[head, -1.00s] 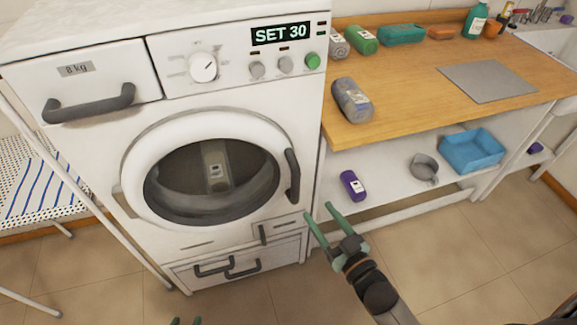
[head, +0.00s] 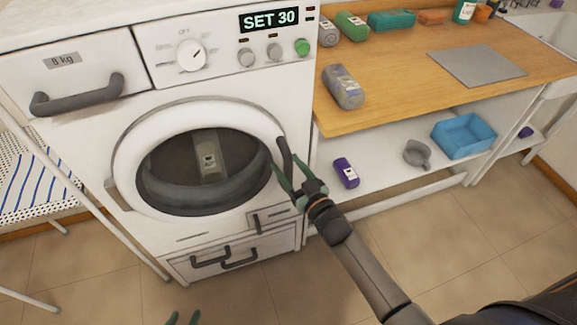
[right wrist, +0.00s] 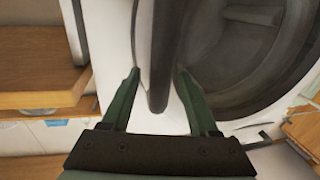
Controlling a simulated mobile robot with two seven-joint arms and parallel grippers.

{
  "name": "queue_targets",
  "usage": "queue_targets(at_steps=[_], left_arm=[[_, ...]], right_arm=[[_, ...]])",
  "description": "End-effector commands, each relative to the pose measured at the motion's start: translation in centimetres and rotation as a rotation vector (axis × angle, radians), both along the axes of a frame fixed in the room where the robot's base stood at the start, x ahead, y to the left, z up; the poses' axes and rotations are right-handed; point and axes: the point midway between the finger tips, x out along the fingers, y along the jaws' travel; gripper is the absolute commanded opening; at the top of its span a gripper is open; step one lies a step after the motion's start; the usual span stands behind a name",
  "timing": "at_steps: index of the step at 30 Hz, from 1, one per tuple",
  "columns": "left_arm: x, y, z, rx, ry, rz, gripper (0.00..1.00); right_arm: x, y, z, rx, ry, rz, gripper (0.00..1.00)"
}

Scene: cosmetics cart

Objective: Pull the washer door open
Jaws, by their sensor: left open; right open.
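The white washer (head: 80,130) has a round door (head: 130,160) with a dark glass window, and the door is closed. A bottle-like item shows behind the glass. The dark door handle (head: 285,158) is a vertical bar on the door's right side. My right gripper (head: 287,172) is open at the handle's lower part. In the right wrist view the handle (right wrist: 160,60) lies between the two green fingers (right wrist: 155,90), with gaps on both sides. My left gripper (head: 184,318) is open at the bottom edge, low in front of the washer, with only its fingertips showing.
A wooden counter (head: 400,90) with bottles and a grey plate (head: 477,66) stands right of the washer. Its lower shelf holds a purple bottle (head: 346,172), a grey cup (head: 417,153) and a blue bin (head: 463,135). A drying rack stands left. The floor in front is clear.

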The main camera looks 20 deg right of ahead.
Motion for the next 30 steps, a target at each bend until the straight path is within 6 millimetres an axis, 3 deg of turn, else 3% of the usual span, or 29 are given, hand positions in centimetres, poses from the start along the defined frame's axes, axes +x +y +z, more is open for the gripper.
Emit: queue_targets(at_steps=[8, 24, 30], left_arm=[[0.03, 0.0, 0.01, 0.0, -0.001, 0.0, 0.5], [0.05, 0.01, 0.04, 0.0, -0.001, 0.0, 0.5], [0.05, 0.01, 0.04, 0.0, -0.001, 0.0, 0.5]], right_arm=[[0.08, 0.04, -0.01, 0.0, 0.0, 0.0, 0.59], [0.05, 0.02, -0.02, 0.0, 0.0, 0.0, 0.0], [0.05, 0.02, -0.03, 0.0, 0.0, 0.0, 0.0]])
